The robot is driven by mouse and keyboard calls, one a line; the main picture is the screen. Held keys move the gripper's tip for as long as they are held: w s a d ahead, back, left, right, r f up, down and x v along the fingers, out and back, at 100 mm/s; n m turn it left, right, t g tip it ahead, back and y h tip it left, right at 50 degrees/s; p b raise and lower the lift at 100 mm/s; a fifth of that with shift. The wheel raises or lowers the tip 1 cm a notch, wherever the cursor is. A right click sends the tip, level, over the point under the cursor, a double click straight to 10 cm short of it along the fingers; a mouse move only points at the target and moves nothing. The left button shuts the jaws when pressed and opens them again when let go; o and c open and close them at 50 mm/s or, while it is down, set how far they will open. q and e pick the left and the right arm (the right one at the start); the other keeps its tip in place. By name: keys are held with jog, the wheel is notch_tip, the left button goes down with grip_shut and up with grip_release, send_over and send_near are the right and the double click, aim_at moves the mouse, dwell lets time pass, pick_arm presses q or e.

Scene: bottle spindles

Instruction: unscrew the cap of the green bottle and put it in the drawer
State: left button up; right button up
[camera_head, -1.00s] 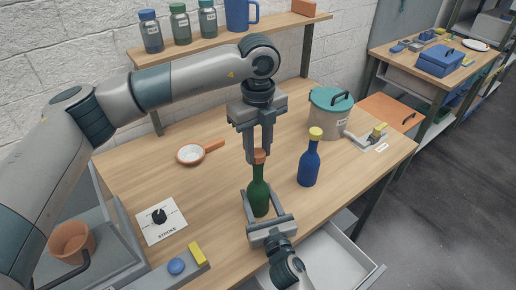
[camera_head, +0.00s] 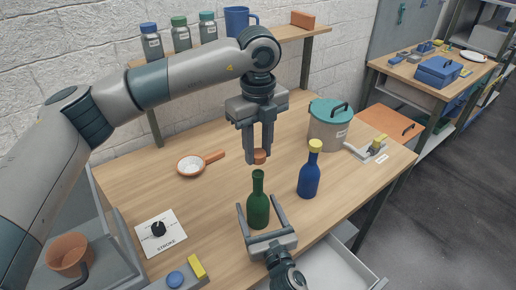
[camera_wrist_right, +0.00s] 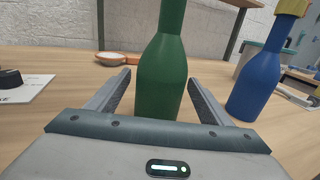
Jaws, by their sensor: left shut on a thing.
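The green bottle (camera_head: 257,208) stands upright on the table with its neck bare. It also shows in the right wrist view (camera_wrist_right: 162,75), its top cut off. The orange-brown cap (camera_head: 260,157) is off the bottle. My left gripper (camera_head: 260,158) is shut on the cap and holds it above the bottle's mouth. My right gripper (camera_head: 259,202) is open, low over the table, with a finger on either side of the bottle and gaps between. An open, pale drawer (camera_head: 335,268) juts out below the table's front edge, partly hidden by my right arm.
A blue bottle (camera_head: 309,180) with a yellow cap stands right of the green one. A lidded pot (camera_head: 327,130) is behind it. The shelf (camera_head: 200,50) holds jars and a mug.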

pick_arm(q)
notch_tip(320, 180, down, 3)
jog(key=b, duration=0.2)
jog(key=shift+r+b, duration=0.2)
jog(key=shift+b, duration=0.1)
pick_arm(e)
jog(key=v, duration=1.1)
jog(key=shift+f, duration=0.1)
pick_arm(q)
jog(key=shift+f, duration=0.1)
pick_arm(e)
jog(key=shift+s+d, duration=0.2)
jog(key=shift+s, duration=0.3)
